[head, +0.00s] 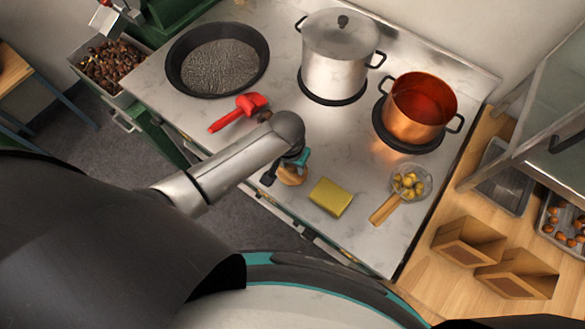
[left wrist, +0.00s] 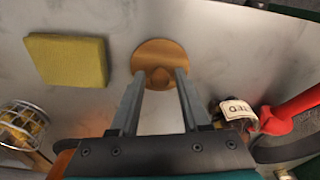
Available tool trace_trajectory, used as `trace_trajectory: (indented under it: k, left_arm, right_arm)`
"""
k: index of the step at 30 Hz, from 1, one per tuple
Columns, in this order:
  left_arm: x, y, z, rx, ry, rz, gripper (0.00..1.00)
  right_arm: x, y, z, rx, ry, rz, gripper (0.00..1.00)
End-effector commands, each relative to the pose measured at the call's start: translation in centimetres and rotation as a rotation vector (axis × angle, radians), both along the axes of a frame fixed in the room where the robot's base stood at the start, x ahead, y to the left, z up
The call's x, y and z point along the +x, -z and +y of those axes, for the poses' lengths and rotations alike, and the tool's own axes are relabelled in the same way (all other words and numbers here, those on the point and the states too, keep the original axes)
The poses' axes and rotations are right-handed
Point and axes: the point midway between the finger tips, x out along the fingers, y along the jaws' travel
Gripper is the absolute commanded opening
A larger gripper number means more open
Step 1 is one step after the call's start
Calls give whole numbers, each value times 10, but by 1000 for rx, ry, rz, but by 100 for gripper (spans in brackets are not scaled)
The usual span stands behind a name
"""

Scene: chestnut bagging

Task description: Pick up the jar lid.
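The jar lid is a round wooden disc with a small knob; in the left wrist view the jar lid (left wrist: 158,52) lies on the metal worktop just beyond my fingers. In the head view the jar lid (head: 293,179) is partly hidden under my left gripper (head: 287,167). In the left wrist view my left gripper (left wrist: 160,76) is open, with its two fingers apart on either side of the knob. I cannot tell whether they touch it. My right gripper is not in view.
A yellow sponge (head: 331,197) and a skimmer (head: 408,182) holding yellow pieces lie right of the lid. A red-handled tool (head: 238,112) and a small labelled brown thing (left wrist: 238,111) lie on the other side. A pan (head: 180,80), steel pot (head: 333,70) and copper pot (head: 405,125) stand behind.

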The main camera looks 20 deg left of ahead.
Motion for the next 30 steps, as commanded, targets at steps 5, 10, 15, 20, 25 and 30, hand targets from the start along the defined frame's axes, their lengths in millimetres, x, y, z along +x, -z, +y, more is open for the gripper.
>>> trace_trajectory:
  k: [5,10,15,20,25,30]
  left_arm:
    - [0,0,0,0,0,0,25]
    - [0,0,0,0,0,0,6]
    - [0,0,0,0,0,0,0]
    - [0,0,0,0,0,0,0]
    - [0,-1,0,0,0,0,0]
    - [1,-7,0,0,0,-2,0]
  right_arm:
    - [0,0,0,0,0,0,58]
    - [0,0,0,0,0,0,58]
    - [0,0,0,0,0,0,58]
    - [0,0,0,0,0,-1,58]
    - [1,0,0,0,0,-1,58]
    - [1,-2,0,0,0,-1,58]
